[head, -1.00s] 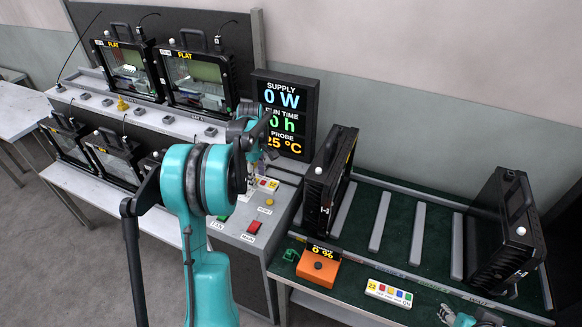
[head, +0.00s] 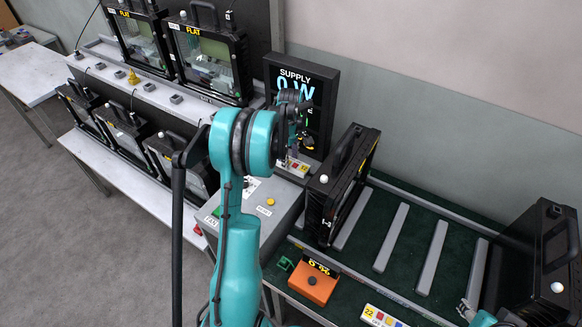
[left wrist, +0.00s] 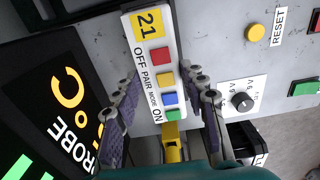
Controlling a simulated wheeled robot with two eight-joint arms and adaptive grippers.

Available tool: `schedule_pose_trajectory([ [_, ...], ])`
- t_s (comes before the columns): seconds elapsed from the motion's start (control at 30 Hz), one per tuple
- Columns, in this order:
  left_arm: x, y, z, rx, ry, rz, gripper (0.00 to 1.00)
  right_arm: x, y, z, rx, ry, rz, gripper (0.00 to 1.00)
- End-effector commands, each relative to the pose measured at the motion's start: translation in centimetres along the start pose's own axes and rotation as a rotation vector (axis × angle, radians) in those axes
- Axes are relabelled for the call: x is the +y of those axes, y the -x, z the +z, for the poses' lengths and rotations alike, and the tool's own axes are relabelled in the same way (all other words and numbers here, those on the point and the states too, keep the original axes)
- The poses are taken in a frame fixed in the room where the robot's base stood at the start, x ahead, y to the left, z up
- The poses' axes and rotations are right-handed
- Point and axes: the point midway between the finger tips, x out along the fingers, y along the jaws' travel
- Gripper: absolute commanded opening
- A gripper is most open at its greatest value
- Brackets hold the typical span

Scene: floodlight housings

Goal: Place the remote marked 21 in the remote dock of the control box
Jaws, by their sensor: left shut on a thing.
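The remote marked 21 (left wrist: 155,60) is a white strip with a yellow label and red, yellow, blue and green buttons. My left gripper (left wrist: 160,95) is shut on it, with a finger along each long side. In the head view the remote (head: 298,167) shows at the back of the grey control box (head: 258,222), below my left gripper (head: 290,150). I cannot tell whether it touches the box. The remote dock cannot be made out. My right gripper (head: 468,309) shows only in part at the lower right; its opening is unclear.
A black display (head: 322,85) stands close behind my left gripper. The box carries a yellow reset button (head: 270,201) and a knob (left wrist: 242,101). A remote marked 22 (head: 382,317), an orange box (head: 313,284) and black floodlight housings (head: 340,185) are on the green-topped bench.

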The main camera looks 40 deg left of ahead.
Motion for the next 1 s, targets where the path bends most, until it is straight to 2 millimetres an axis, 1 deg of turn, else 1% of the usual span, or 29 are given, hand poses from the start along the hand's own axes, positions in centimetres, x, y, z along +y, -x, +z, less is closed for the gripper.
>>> schedule_pose_trajectory([
  [0.2,0.0,-3.0,0.0,0.0,0.0,0.0,0.06,0.0,-0.7,0.5,0.0,0.0,0.0,0.4],
  [0.27,0.0,-3.6,0.0,0.0,0.0,0.0,0.06,0.0,-0.8,0.6,0.0,0.0,0.0,0.4],
  [0.5,0.0,-3.6,0.0,0.0,0.0,0.0,0.06,0.0,-0.8,0.5,0.0,0.0,0.0,0.4],
  [0.67,0.0,-4.1,0.0,0.0,0.0,0.0,0.06,0.0,-1.1,0.8,0.0,0.0,0.0,0.4],
  [0.7,0.0,-4.0,0.0,0.0,0.0,0.0,0.53,0.0,-1.0,0.7,0.0,0.0,0.0,0.4],
  [0.73,0.0,-4.0,0.0,0.0,0.0,0.0,0.61,0.0,-1.0,0.7,0.0,0.0,0.0,0.4],
  [0.77,0.0,-4.0,0.0,0.0,0.0,0.0,0.63,0.0,-1.0,0.7,0.0,0.0,0.0,0.4],
  [1.0,0.0,-3.9,0.0,0.0,0.0,0.0,0.63,0.0,-1.0,0.7,0.0,0.0,0.0,0.4],
])
